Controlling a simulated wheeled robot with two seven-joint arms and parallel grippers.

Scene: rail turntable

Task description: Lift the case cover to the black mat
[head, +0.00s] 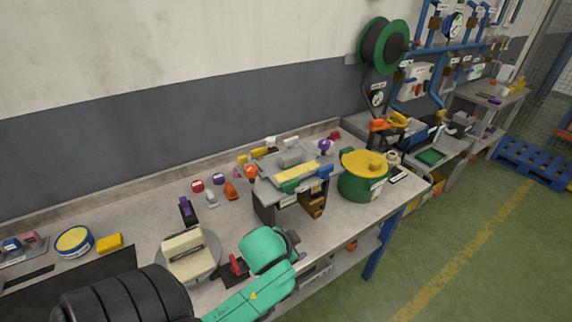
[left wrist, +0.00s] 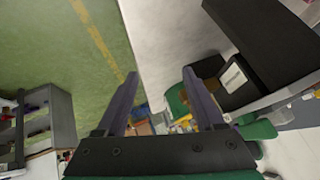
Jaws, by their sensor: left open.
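A cream-coloured case (head: 187,252) stands on a round grey turntable plate (head: 213,263). Its top face, with a dark slot-like mark, is towards me; I cannot tell where the cover parts from the body. The black mat (head: 100,270) lies at the left front of the bench, partly hidden by a black ribbed sleeve. My left gripper (left wrist: 160,75) is open and empty in the left wrist view, with the bench edge beyond its fingers. In the head view its fingers are hidden behind the teal arm, to the right of the case. My right gripper is not in view.
A grey raised stand (head: 264,205) with tools on top and a green pot (head: 361,186) with a yellow lid stand to the right. A red-handled item (head: 236,265) lies between case and arm. A yellow block (head: 109,243) and a round tin (head: 74,241) sit behind the mat.

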